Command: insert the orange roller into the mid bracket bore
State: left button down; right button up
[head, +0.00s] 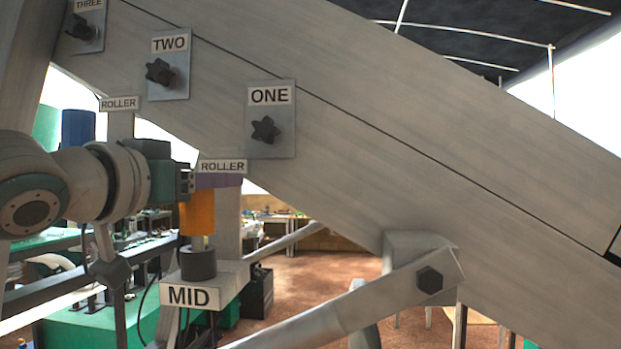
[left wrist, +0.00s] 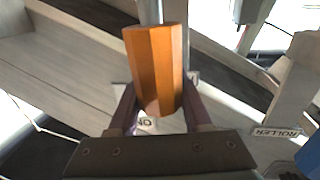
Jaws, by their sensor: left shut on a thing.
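The orange roller (head: 197,214) stands upright in the head view, right above the dark round bore piece (head: 198,264) of the mid bracket, which carries the MID sign (head: 188,296). A short pale shaft shows between roller and bore piece; whether its end is inside the bore I cannot tell. My left gripper (head: 188,183) is at the roller's upper end. In the left wrist view the faceted orange roller (left wrist: 156,65) sits between the two dark fingers of my left gripper (left wrist: 157,100), shut on it. A grey shaft extends beyond the roller there. My right gripper is out of view.
A big grey slanted beam (head: 380,150) crosses above, with knob plates ONE (head: 281,145), TWO (head: 168,88) and THREE. A grey strut (head: 350,310) runs at lower right.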

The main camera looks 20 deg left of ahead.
pick_arm(q)
jog(key=shift+f+b, duration=0.5)
jog(key=shift+f, duration=0.2)
jog(key=shift+c, duration=1.3)
grip_release()
jog(key=shift+s, duration=0.1)
jog(key=shift+s+f+b, duration=0.1)
jog(key=shift+s+b, duration=0.15)
jog(key=shift+b, duration=0.05)
jog(key=s+p, duration=0.4)
jog(key=s, duration=0.5)
jog(key=shift+p, duration=0.3)
